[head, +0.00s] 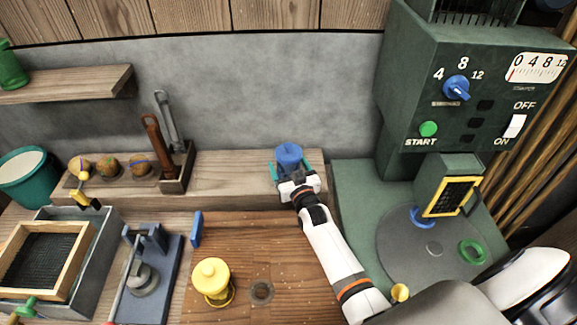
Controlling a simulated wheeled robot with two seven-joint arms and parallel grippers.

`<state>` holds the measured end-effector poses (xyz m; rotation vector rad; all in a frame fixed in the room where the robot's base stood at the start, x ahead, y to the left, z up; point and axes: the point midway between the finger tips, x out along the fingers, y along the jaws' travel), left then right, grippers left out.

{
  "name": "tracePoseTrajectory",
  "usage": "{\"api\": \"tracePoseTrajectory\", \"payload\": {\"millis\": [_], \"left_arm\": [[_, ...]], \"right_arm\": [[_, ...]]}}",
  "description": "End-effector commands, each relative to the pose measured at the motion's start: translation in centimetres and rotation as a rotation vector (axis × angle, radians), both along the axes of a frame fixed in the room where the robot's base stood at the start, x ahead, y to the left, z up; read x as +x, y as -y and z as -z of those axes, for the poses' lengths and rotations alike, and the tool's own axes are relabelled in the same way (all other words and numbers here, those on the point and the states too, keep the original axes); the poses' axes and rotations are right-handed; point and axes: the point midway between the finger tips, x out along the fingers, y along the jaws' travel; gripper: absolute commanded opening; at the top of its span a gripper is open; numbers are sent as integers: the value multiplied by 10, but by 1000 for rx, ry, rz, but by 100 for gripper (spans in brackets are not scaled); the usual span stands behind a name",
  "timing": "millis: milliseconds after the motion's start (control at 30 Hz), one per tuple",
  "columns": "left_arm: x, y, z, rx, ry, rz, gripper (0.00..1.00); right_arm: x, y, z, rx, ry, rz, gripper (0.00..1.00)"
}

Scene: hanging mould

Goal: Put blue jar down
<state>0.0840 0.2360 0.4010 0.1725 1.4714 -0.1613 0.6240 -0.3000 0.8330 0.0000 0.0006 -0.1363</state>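The blue jar (289,156) is at the raised wooden ledge (235,171) along the back wall, near its right end. My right gripper (289,168) reaches it from the front, with one teal finger at each side of the jar. The fingers look closed against its sides. The gripper hides the jar's lower part, so I cannot tell whether its base touches the ledge. My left gripper is not in view.
A green machine (400,120) stands right of the ledge, with a round plate (400,250) below. A yellow jar (211,277) stands on the wooden board (270,235). Left on the ledge are several round balls and a tool holder (178,170). The ledge's middle is clear.

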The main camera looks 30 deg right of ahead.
Motion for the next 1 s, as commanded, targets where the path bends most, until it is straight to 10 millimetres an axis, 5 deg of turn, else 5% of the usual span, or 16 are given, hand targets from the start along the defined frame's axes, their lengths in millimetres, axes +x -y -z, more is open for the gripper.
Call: {"api": "tracePoseTrajectory", "payload": {"millis": [267,700,1000], "left_arm": [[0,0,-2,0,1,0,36],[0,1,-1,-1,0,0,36],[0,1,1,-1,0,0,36]], "right_arm": [[-7,-1,-2,0,-1,0,80],[-94,-13,-2,0,-2,0,80],[-119,-16,-3,0,0,0,80]]}}
